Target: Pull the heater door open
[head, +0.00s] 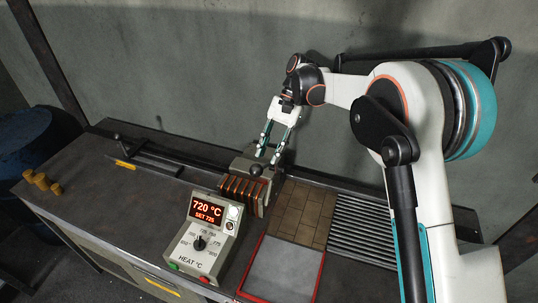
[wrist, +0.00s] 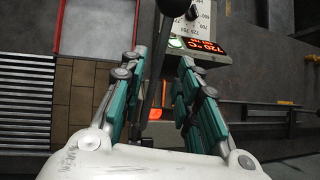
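The heater (head: 243,190) is a short block with ribs glowing orange, on the bench beyond the control box. A black ball knob (head: 255,170) stands at its back right; in the wrist view the knob (wrist: 173,7) tops a dark rod (wrist: 152,90). I take this for the door's handle; the door panel itself is not clearly seen. My gripper (head: 268,156) points down just above the heater's back. In the wrist view its teal fingers (wrist: 163,60) are apart, with the rod showing between them. I see no finger touching the rod. Orange glow shows below, between the fingers.
The control box (head: 207,235) reads 720 °C, set 725, and stands in front of the heater. Brown tiles (head: 300,212), a ribbed grey plate (head: 365,232) and a red-edged tray (head: 268,240) lie to the right. A dark rail (head: 150,160) lies left.

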